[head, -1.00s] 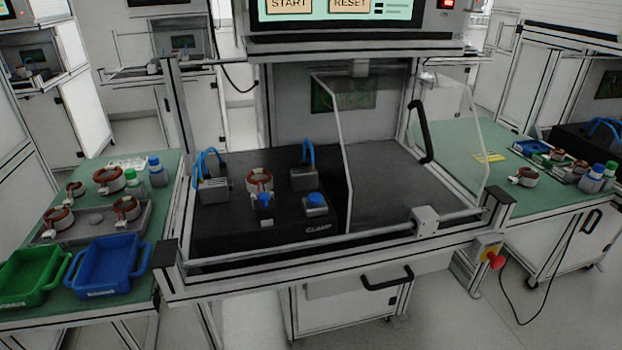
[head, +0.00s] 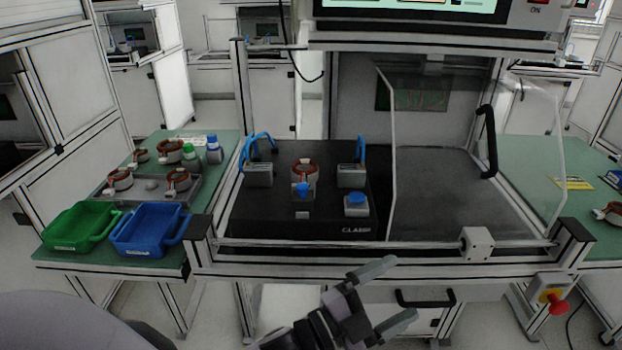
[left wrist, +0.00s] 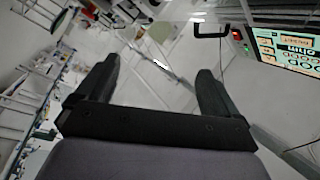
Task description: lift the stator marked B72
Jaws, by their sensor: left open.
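Several copper-coloured ring stators are in the head view, but no B72 marking is legible on any. One stator (head: 305,170) sits in the black clamp fixture between two grey blocks. On the left green table, one stator (head: 120,180) and another (head: 178,179) are in a grey tray (head: 150,197). Two more, a larger stator (head: 170,151) and a smaller stator (head: 141,156), stand behind the tray. My left gripper (head: 390,295) is open and empty in front of the workstation, apart from all stators. Its spread fingers also show in the left wrist view (left wrist: 158,76). My right gripper is not in view.
A green bin (head: 80,228) and a blue bin (head: 150,230) stand at the left table's front. Bottles (head: 213,150) stand behind the tray. A clear guard panel (head: 480,150) with a black handle covers the workstation's right half. A red emergency button (head: 555,302) is at front right.

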